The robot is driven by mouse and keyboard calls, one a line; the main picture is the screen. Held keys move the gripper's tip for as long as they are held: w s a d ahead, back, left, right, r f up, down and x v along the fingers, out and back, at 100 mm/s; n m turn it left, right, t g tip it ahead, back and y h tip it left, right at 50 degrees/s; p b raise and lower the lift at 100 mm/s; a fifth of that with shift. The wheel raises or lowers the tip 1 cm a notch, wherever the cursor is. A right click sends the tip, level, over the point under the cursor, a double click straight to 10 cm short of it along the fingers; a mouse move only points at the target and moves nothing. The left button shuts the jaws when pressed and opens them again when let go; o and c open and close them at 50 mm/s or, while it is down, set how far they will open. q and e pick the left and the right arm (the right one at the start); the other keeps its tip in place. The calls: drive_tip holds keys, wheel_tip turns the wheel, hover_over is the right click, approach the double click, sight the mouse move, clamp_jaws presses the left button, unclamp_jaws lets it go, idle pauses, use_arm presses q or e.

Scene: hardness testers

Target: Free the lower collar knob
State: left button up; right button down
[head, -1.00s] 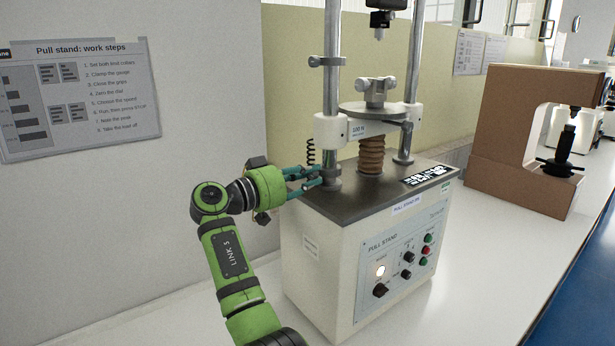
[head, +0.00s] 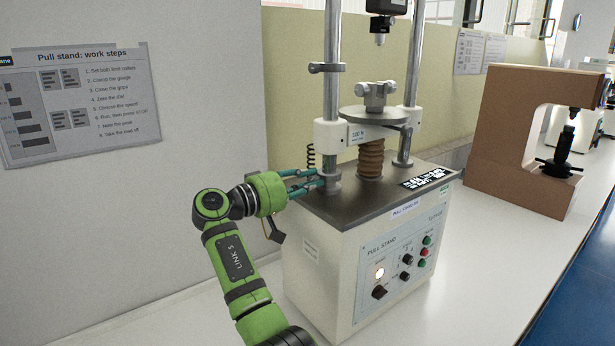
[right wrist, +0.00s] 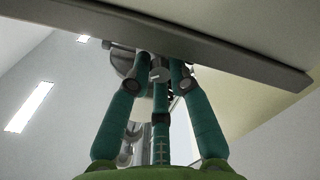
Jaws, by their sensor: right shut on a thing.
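The lower collar (head: 333,187) is a grey metal ring low on the pull stand's left column, just above the dark top plate. My right gripper (head: 321,179) reaches it from the left with its teal fingers. In the right wrist view the fingertips (right wrist: 160,72) are closed around a small grey round knob (right wrist: 160,74), which they partly cover. In the head view the knob is hidden by the fingers. The upper collar (head: 327,68) sits higher on the same column. My left gripper is not in view.
The pull stand (head: 330,255) stands on a white bench (head: 455,270). A brown C-shaped tester (head: 500,130) stands to the right, with clear bench between.

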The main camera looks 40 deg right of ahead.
drive_tip(key=n+p, duration=0.1)
drive_tip(key=n, duration=0.1)
drive_tip(key=n+p, duration=0.1)
drive_tip(key=shift+r+n, duration=0.2)
drive_tip(key=shift+n, duration=0.2)
drive_tip(key=n+p, duration=0.3)
drive_tip(key=shift+r+n, duration=0.1)
drive_tip(key=shift+n, duration=0.2)
drive_tip(key=n+p, duration=1.1)
drive_tip(key=p, duration=0.1)
drive_tip(key=shift+n, duration=0.4)
drive_tip(key=n+p, duration=0.1)
drive_tip(key=n, duration=0.1)
drive_tip(key=shift+n+p, duration=0.4)
drive_tip(key=n, duration=0.4)
drive_tip(key=shift+f+n, duration=0.2)
drive_tip(key=shift+n, duration=0.2)
drive_tip(key=c, duration=1.1)
unclamp_jaws()
drive_tip(key=shift+c, duration=0.2)
